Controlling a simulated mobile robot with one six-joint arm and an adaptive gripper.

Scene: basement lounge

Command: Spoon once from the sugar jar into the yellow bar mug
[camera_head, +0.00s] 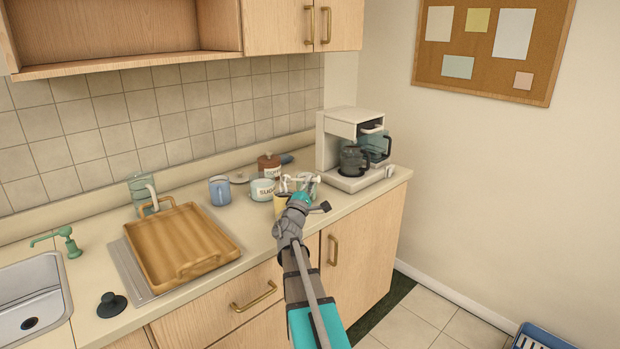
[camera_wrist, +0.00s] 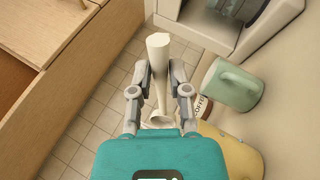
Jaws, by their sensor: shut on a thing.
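My gripper (camera_wrist: 160,85) is shut on a white spoon (camera_wrist: 158,47), across its handle. In the wrist view the thick handle end points toward the coffee maker and the bowl end toward the gripper body. In the head view my gripper (camera_head: 300,190) is above the counter, near the yellow mug (camera_head: 280,206), which it partly hides. The yellow mug (camera_wrist: 235,155) also shows at the lower right of the wrist view. The pale sugar jar (camera_head: 262,190), with dark lettering, stands just left of the gripper and looks open. I cannot see whether the spoon holds sugar.
A pale green mug (camera_wrist: 232,86) stands close to my gripper. A brown lettered jar (camera_head: 268,164) is behind the sugar jar, and a blue mug (camera_head: 219,190) is left of it. The coffee maker (camera_head: 345,130) stands right. A wooden tray (camera_head: 180,240) fills the counter's left part.

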